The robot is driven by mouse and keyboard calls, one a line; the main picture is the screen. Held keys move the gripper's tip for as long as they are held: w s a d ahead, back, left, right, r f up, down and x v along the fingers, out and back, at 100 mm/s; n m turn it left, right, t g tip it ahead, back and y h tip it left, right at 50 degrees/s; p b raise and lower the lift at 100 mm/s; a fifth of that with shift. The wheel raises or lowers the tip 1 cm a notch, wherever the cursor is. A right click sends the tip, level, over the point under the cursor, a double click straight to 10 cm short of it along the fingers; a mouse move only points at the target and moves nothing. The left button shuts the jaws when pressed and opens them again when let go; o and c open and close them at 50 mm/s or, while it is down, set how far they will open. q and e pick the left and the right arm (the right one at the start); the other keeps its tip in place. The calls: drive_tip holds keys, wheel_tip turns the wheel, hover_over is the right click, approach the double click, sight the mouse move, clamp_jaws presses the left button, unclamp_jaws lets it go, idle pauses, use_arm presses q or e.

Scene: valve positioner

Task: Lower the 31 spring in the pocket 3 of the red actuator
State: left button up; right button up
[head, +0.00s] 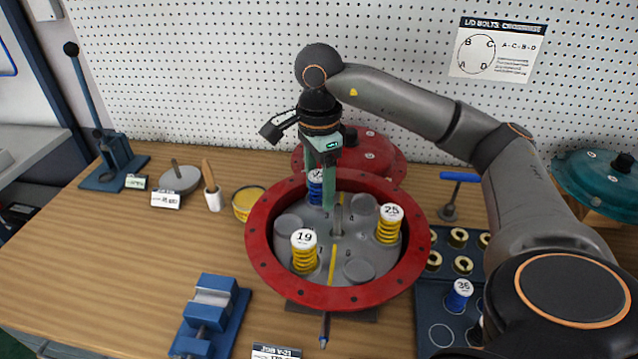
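The red actuator (262,262) is an open round housing with a grey floor of pockets and a yellow stripe. My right gripper (322,187) reaches down into its back left part. Its green fingers stand on either side of a blue spring (315,194), one behind and one in front, and look shut on it. The spring's white top label starts with a 3; the rest is hidden by the finger. The spring looks upright at the back left pocket; whether its foot touches the floor I cannot tell. My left gripper is not in view.
A yellow 19 spring (304,260) stands front left in the housing and a yellow 25 spring (389,230) back right. The front right pocket (359,270) is empty. A centre stem (338,214) rises beside my fingers. A dark spring tray (432,304) lies right, a blue vise (211,310) front left.

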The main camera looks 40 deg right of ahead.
drive_tip(key=shift+w, duration=0.1)
idle(0.3)
drive_tip(key=shift+r, duration=0.3)
wheel_tip(320, 180, up, 12)
drive_tip(key=p, duration=0.4)
drive_tip(key=shift+p, duration=0.4)
drive_tip(key=shift+f, duration=0.1)
